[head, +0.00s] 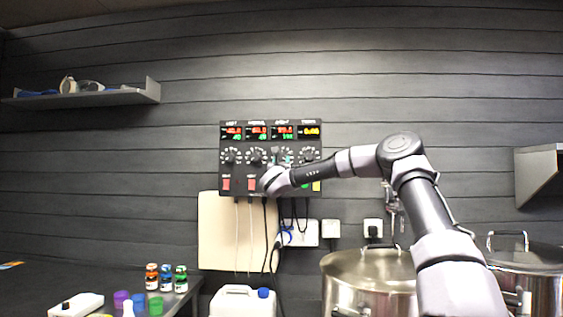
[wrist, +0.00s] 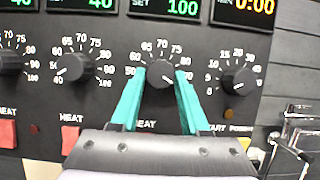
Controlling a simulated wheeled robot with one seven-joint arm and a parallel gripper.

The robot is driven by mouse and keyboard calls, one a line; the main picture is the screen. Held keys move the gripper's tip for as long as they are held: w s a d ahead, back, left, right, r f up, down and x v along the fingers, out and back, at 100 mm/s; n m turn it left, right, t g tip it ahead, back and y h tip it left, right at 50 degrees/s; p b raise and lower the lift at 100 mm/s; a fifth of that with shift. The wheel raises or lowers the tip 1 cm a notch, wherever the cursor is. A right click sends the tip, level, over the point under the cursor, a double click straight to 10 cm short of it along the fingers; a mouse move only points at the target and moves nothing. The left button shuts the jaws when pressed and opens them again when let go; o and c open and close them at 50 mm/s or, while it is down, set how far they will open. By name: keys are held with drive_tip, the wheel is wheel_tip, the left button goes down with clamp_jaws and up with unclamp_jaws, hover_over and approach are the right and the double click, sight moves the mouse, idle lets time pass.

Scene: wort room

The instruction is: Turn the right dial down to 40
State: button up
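The control panel (head: 270,158) hangs on the dark plank wall with a row of black dials under lit displays. My gripper (wrist: 161,80) has its two teal fingers on either side of the third dial (wrist: 160,76), close against its sides. The gap between the fingers is about as wide as the knob, so it looks shut on it. The display above this dial (wrist: 182,8) reads SET 100. The dial's white mark points to the lower right. Its scale is partly hidden by the fingers. In the head view my gripper hides part of the panel.
The second dial (wrist: 70,68) sits to the left with its mark near 40. The timer dial (wrist: 238,80) is close on the right, under a 0:00 display (wrist: 250,7). Red switches (wrist: 72,138) lie below. Steel pots (head: 368,275) stand below my arm.

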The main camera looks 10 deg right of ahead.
clamp_jaws()
